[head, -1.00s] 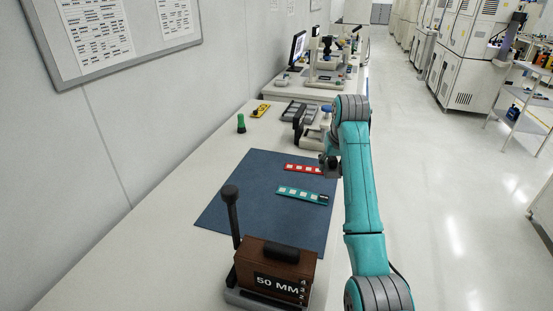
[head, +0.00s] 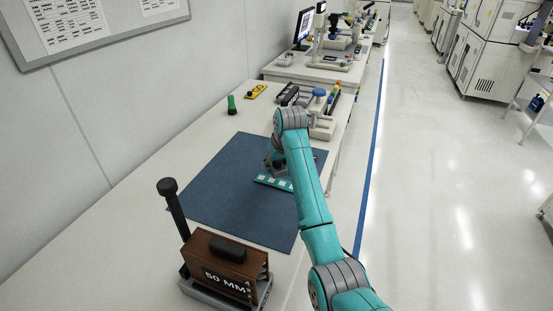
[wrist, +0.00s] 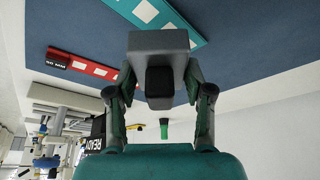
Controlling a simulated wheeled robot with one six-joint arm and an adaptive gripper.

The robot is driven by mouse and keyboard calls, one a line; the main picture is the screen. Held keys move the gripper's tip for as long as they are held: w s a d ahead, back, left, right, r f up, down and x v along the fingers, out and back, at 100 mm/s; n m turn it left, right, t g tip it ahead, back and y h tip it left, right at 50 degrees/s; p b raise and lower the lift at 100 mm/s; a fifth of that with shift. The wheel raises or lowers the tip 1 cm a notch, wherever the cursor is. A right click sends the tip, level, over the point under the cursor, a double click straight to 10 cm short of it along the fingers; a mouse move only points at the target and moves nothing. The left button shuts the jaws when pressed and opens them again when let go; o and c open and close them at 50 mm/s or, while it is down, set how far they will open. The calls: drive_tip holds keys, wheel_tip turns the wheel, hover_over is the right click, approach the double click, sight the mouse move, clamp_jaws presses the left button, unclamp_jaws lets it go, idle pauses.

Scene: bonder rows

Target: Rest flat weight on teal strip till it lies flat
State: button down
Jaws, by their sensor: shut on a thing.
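The teal strip (head: 262,180) with white squares lies on the blue mat in the head view, its right part hidden by my arm. It also shows at the top of the wrist view (wrist: 125,10). My gripper (wrist: 160,78) is shut on the flat weight (wrist: 158,42), a grey block with a black knob. In the head view my gripper (head: 277,163) is just beyond the teal strip, over the mat. I cannot tell whether the weight touches anything below it.
A red strip (wrist: 84,66) lies on the mat (head: 222,180), hidden in the head view. A brown 50 MM block (head: 222,262) with a black lever stands at the near edge. A green cylinder (head: 231,105) and yellow item (head: 256,91) stand behind. The mat's left is clear.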

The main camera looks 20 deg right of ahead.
sight(277, 183)
drive_tip(key=shift+f, duration=2)
drive_tip(key=shift+f, duration=0.6)
drive_tip(key=c, duration=0.6)
unclamp_jaws()
drive_tip(key=shift+o, duration=1.2)
drive_tip(key=v, duration=1.2)
